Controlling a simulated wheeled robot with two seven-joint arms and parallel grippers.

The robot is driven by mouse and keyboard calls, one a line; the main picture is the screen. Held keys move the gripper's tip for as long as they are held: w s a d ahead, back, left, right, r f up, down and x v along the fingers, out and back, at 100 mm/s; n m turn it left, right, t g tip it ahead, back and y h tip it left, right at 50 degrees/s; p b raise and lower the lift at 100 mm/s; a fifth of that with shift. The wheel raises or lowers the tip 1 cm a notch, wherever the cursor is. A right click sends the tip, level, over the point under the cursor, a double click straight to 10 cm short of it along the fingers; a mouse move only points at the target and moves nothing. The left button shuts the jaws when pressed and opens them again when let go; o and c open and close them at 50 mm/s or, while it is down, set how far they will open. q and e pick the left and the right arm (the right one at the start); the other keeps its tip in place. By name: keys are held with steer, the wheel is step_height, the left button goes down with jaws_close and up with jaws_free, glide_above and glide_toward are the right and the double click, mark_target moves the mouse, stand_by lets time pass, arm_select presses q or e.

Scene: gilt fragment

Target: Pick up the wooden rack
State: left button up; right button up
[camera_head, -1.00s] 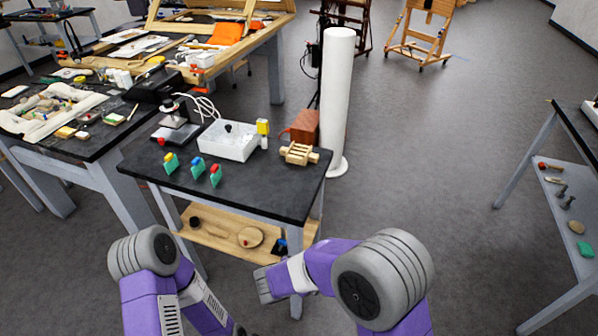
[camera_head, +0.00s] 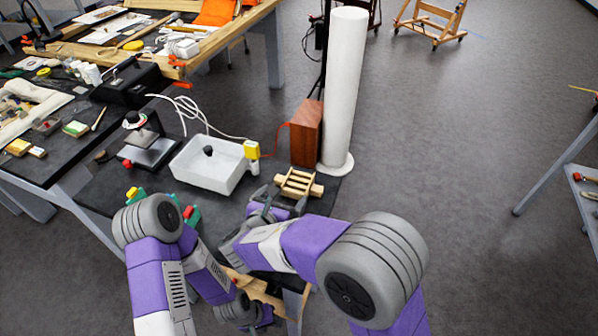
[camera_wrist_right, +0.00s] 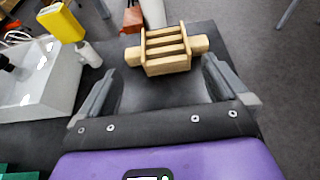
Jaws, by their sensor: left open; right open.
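The wooden rack (camera_head: 297,184), a small light-wood frame with slats and round end pegs, lies on the dark table top near its right edge. It also shows in the right wrist view (camera_wrist_right: 167,50), just beyond the fingertips. My right gripper (camera_head: 266,191) is open and empty, close beside the rack on its near left side. In the wrist view its two fingers (camera_wrist_right: 158,72) are spread wide with the rack ahead of the gap, not between them. My left gripper (camera_head: 252,314) is low in front of the table, away from the rack; its fingers are hard to make out.
A white basin (camera_head: 212,166) with a yellow-topped bottle (camera_head: 252,152) stands left of the rack. A reddish-brown box (camera_head: 306,132) and a tall white cylinder (camera_head: 345,85) stand behind it. Small green pieces (camera_head: 193,217) are partly hidden by my arms.

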mark_target(297, 186)
steer(key=shift+w+d+f+b, duration=0.4)
steer(key=shift+w+d+f, duration=0.1)
steer(key=shift+w+f, duration=0.2)
steer(key=b+x, duration=0.1)
steer(key=x, duration=0.2)
steer(key=shift+w+d+f, duration=0.2)
steer(key=shift+w+f, duration=0.05)
steer(key=shift+f, duration=0.05)
steer(key=shift+w+d, duration=0.1)
steer(key=shift+w, duration=0.3)
steer(key=c, duration=1)
